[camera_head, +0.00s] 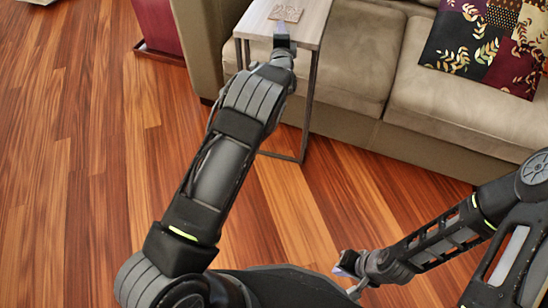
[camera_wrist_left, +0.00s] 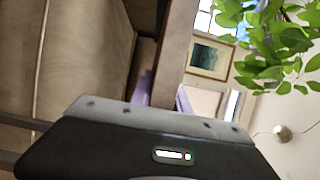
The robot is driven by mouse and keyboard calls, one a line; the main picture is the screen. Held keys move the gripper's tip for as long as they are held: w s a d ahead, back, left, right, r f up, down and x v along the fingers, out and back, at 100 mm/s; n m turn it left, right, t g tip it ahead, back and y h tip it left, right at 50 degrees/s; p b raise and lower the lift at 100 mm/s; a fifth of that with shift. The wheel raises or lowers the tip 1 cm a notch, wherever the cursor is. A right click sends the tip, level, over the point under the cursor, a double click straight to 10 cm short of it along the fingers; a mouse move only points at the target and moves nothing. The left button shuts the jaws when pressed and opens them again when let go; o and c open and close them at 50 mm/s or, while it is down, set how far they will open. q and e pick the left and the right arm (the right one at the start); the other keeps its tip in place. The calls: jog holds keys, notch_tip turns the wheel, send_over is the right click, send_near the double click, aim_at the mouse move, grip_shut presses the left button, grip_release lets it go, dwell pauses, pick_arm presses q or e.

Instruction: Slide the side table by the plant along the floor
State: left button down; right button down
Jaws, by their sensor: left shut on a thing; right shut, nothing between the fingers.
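The side table (camera_head: 318,18) has a pale wood top and dark thin metal legs. It stands on the floor against the sofa's left arm at the top of the head view. My left gripper (camera_head: 283,30) is at its near edge, shut on it. In the left wrist view, the table's brown edge (camera_wrist_left: 178,45) runs up between the purple fingers of my left gripper (camera_wrist_left: 166,95). The plant's green leaves (camera_wrist_left: 270,50) show at the upper right there. My right gripper (camera_head: 346,266) is shut and empty, low over the floor, well away from the table.
A beige sofa (camera_head: 350,55) with a patterned cushion (camera_head: 490,40) fills the upper right. A dark red planter-like box (camera_head: 160,25) stands left of the sofa arm. A small square item (camera_head: 287,13) lies on the tabletop. The wooden floor (camera_head: 60,150) at left is clear.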

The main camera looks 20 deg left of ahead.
aim_at(268, 32)
pick_arm(q)
jog(key=shift+s+d+f, duration=0.1)
jog(key=shift+d+f, duration=0.15)
jog(key=shift+f, duration=0.2)
jog(key=shift+s+a+r, duration=0.1)
jog(key=shift+s+a, duration=0.1)
jog(key=shift+a, duration=0.7)
jog(key=shift+s+a, duration=0.2)
jog(key=shift+a, duration=0.65)
jog(key=shift+s+a, duration=0.15)
jog(key=shift+a, duration=0.5)
jog(key=c, duration=1.6)
grip_release()
jog(key=shift+b, duration=0.3)
jog(key=shift+o, duration=1.4)
jog(key=shift+a, duration=0.2)
jog(key=shift+o, duration=1.3)
jog(key=shift+d+r, duration=0.15)
jog(key=shift+r, duration=0.05)
jog(key=shift+d, duration=0.15)
jog(key=shift+r, duration=0.1)
